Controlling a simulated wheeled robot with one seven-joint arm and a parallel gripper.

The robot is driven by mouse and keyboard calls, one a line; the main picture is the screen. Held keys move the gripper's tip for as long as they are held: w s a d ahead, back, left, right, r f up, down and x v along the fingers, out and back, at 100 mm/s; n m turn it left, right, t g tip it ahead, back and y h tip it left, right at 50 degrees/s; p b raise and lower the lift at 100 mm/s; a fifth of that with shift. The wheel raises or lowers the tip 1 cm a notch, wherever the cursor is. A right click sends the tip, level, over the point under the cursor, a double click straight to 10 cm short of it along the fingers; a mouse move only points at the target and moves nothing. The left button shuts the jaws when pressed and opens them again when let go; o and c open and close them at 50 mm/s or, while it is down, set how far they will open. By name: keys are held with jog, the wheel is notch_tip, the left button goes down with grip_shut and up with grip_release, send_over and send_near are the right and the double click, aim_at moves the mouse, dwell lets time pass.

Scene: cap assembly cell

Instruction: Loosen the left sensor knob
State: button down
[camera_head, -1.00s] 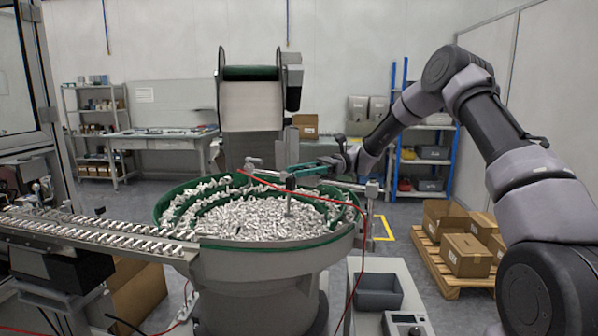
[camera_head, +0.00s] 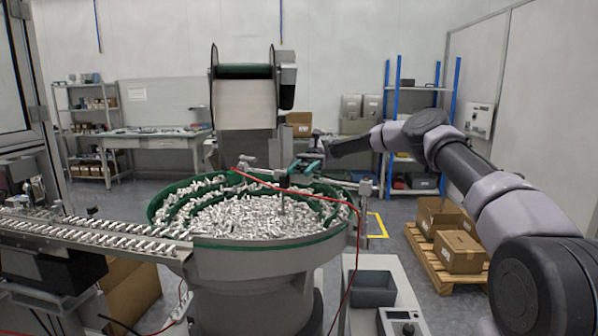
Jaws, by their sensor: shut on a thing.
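My gripper (camera_head: 291,171), with teal fingers, is above the bowl feeder (camera_head: 300,243), near its back rim. It is shut at the sensor mount, with its fingers tilted. The left sensor knob is small and mostly hidden by the fingers; the grip appears to be on it. A dark sensor body (camera_head: 283,183) with a thin rod hangs just below the fingertips, over the metal parts. A crossbar carries this sensor; its right clamp (camera_head: 365,187) stands at the bowl's right rim.
The bowl is full of small metal parts (camera_head: 250,217). A red cable (camera_head: 300,193) arcs over it, close under my gripper. A hopper (camera_head: 245,105) stands behind. A linear track (camera_head: 90,232) runs left. A grey bin (camera_head: 373,289) sits front right. Cartons (camera_head: 458,252) lie on a pallet at right.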

jog(key=shift+d+n+h, duration=0.15)
jog(key=shift+n+h, duration=0.35)
jog(key=shift+h, duration=0.3)
jog(key=shift+c, duration=1.9)
grip_release()
jog(key=shift+r, duration=0.1)
notch_tip(320, 180, up, 10)
